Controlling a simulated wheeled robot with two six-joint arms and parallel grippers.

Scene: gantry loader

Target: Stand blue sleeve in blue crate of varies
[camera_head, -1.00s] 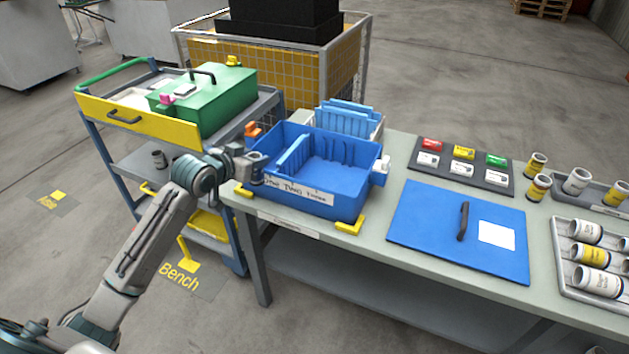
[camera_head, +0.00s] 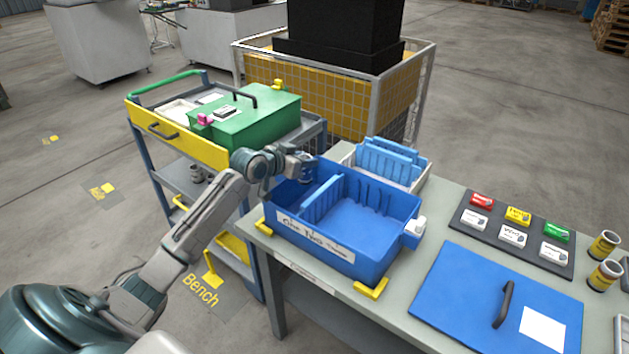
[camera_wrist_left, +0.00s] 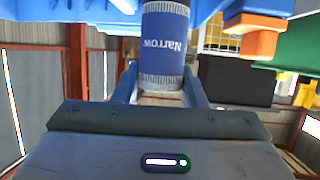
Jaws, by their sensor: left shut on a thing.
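The blue crate (camera_head: 381,256) stands on the bench, open at the top. A divider (camera_head: 322,199) splits it into a narrow left compartment and a wider right one. My left gripper (camera_head: 310,172) is at the crate's left end, by the narrow compartment. In the left wrist view the gripper (camera_wrist_left: 160,88) is shut on the blue sleeve (camera_wrist_left: 163,42), a pale-ended cylinder marked "Narrow". The sleeve looks upright between the fingers. I cannot tell from the head view whether it is inside the compartment. My right gripper is not in view.
A blue lid (camera_head: 470,290) with a dark handle lies right of the crate. A white rack with blue dividers (camera_head: 385,165) stands behind it. A dark card board (camera_head: 492,240) is at the right. The trolley (camera_head: 180,140) with a green case (camera_head: 245,118) is left.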

